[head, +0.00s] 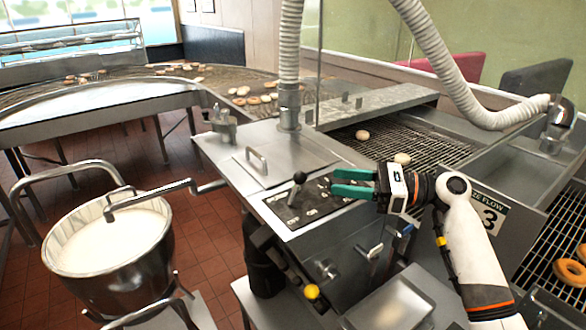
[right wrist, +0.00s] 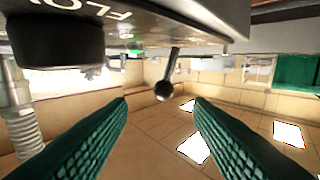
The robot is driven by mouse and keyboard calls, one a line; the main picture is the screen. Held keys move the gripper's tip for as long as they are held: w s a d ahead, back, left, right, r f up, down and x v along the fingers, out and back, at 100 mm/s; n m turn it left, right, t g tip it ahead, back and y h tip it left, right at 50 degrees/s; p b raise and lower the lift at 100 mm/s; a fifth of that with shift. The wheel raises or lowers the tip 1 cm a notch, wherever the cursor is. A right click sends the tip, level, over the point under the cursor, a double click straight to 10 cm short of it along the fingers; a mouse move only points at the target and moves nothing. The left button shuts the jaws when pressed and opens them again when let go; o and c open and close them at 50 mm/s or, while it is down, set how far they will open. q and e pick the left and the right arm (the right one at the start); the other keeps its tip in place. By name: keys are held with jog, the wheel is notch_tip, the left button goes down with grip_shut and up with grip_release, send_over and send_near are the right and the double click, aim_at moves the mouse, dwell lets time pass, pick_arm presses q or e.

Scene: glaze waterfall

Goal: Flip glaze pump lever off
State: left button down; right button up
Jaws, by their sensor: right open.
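The pump lever, a short metal stick with a black ball knob (head: 299,177), stands up from a black control panel (head: 318,206) on the steel machine housing. In the right wrist view the lever's black ball (right wrist: 164,90) shows ahead, between the two green fingers. My right gripper (head: 334,183) is open and empty, just right of the lever over the panel. Its fingers point left toward the knob, apart from it as far as I can tell. In the right wrist view the fingertips of my right gripper (right wrist: 161,104) are spread. My left gripper is not in view.
A steel pot of white glaze (head: 110,240) stands at the left, with a crank arm above it. A lid with a handle (head: 283,160) lies behind the panel. A yellow knob (head: 312,291) sits on the front. A hose (head: 290,50) rises behind; doughnuts lie on conveyors.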

aim_at(303, 178)
jog(key=a, duration=0.1)
jog(key=a+p, duration=0.1)
jog(key=a, duration=0.3)
jog(key=shift+a+r, duration=0.2)
jog(key=shift+r, duration=0.1)
jog(key=a, duration=0.2)
jog(key=w+a+p, duration=0.1)
jog(key=a, duration=0.2)
jog(key=shift+w+a+f, duration=0.1)
jog(key=shift+w+f, duration=0.05)
jog(key=shift+f, duration=0.05)
jog(key=shift+a, duration=0.15)
jog(key=shift+f, duration=0.1)
jog(key=shift+c, duration=0.4)
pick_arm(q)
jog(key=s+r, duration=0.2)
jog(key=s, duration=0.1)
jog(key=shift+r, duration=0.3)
pick_arm(e)
grip_shut()
